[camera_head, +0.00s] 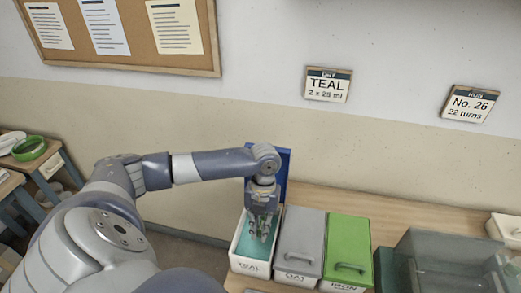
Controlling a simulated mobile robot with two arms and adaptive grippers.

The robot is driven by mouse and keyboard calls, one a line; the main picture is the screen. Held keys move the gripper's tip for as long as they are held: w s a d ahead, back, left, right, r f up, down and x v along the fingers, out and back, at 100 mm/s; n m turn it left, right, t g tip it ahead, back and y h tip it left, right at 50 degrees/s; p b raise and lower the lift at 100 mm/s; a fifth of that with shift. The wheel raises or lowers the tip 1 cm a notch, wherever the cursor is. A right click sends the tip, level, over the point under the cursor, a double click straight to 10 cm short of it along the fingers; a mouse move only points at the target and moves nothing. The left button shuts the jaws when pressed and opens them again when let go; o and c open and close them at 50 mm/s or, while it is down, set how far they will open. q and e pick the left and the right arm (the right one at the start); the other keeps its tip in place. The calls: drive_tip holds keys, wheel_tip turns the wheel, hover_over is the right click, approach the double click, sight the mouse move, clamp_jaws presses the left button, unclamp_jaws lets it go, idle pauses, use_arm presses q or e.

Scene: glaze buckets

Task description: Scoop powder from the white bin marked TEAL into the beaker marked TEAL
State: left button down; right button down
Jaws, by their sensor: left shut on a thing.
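The white bin marked TEAL (250,266) stands open on the wooden bench, with teal powder (248,242) inside. Its blue lid (283,172) stands raised at the back. My left gripper (262,228) points down into this bin, its fingertips close to the powder. It is shut on a scoop, of which almost nothing can be made out between the fingers and the powder. I cannot tell whether the scoop holds powder. No beaker marked TEAL can be made out, and my right gripper is not in view.
A grey-lidded bin (300,243) and a green-lidded bin (347,248) stand shut to the right. A large grey container (450,248) is farther right, with a white tray (507,227) behind it. Wall cards read TEAL 2 x 25 ml (327,86) and No. 26, 22 turns (470,104).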

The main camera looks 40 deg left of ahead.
use_arm(q)
drive_tip(key=s+d+r+t+y+p, duration=0.1)
drive_tip(key=s+d+r+t+p, duration=0.1)
drive_tip(key=s+r+p, duration=0.1)
drive_tip(key=shift+s+d+r+p, duration=0.3)
drive_tip(key=shift+s+p, duration=0.15)
drive_tip(key=shift+s, duration=0.3)
idle(0.6)
